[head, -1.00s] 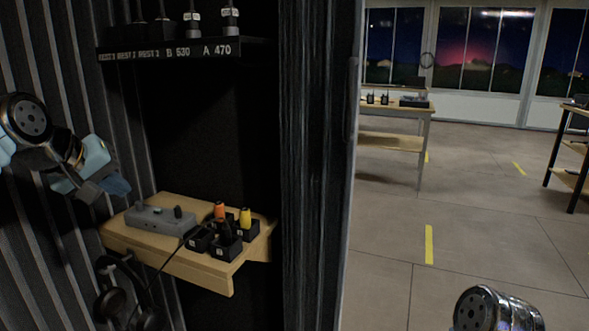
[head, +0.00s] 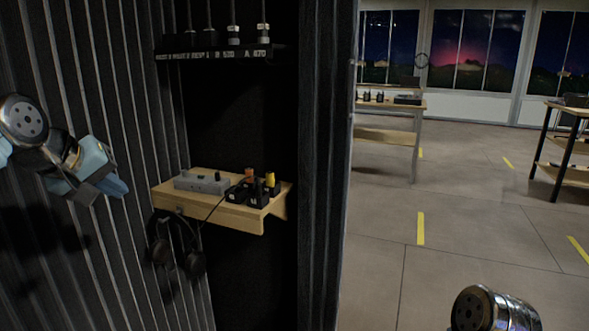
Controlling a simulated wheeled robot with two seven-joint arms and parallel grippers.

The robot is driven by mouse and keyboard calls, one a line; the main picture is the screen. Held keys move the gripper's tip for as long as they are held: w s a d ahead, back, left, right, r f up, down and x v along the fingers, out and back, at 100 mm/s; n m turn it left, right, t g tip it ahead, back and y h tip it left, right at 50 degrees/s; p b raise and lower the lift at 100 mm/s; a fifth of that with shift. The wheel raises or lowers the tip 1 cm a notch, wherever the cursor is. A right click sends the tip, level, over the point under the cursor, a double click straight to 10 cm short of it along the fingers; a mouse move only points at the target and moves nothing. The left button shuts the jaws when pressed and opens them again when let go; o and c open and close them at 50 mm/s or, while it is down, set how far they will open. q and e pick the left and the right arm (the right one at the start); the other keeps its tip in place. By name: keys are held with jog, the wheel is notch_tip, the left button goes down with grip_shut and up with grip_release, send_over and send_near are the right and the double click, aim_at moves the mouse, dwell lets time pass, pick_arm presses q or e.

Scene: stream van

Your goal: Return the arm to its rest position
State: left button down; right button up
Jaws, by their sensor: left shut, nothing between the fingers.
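My left gripper (head: 108,190) is at the left of the head view, with its blue fingers shut and empty. It hangs in front of the dark ribbed wall, to the left of the small wooden shelf, and appears apart from it. At the lower right a metallic rounded part of my right arm (head: 492,310) shows. The right gripper itself is out of view.
The wooden shelf (head: 240,216) holds a grey box (head: 202,182) and small black holders with orange and yellow tops. Headphones (head: 177,243) hang below it. A labelled upper shelf (head: 214,54) is above. Open floor (head: 460,225) and tables (head: 392,103) lie to the right.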

pick_arm(q)
jog(key=w+d+f+m+g+h, duration=0.15)
jog(key=d+f, duration=0.25)
jog(key=f, duration=0.9)
jog(key=w+d+f+m+g, duration=0.15)
jog(key=d+f, duration=0.25)
jog(key=f, duration=0.9)
jog(key=w+d+f+g, duration=0.1)
jog(key=w+d+f, duration=0.3)
jog(key=f, duration=1)
jog(key=s+d+f+g, duration=0.1)
jog(key=s+d+f, duration=0.1)
jog(key=s+f, duration=0.35)
jog(key=s+d+f+m+g, duration=0.1)
jog(key=s+d+f, duration=0.25)
jog(key=f, duration=0.25)
jog(key=s+d+f+g, duration=0.1)
jog(key=s+f, duration=0.4)
jog(key=s+d+f, duration=0.1)
jog(key=s+f, duration=0.2)
jog(key=s, duration=0.3)
jog(key=s+d+f+m+g+h, duration=0.1)
jog(key=s+d+f, duration=0.1)
jog(key=s, duration=0.4)
jog(key=shift+s+d+f, duration=0.2)
jog(key=shift+d+f, duration=0.05)
jog(key=shift+f, duration=0.6)
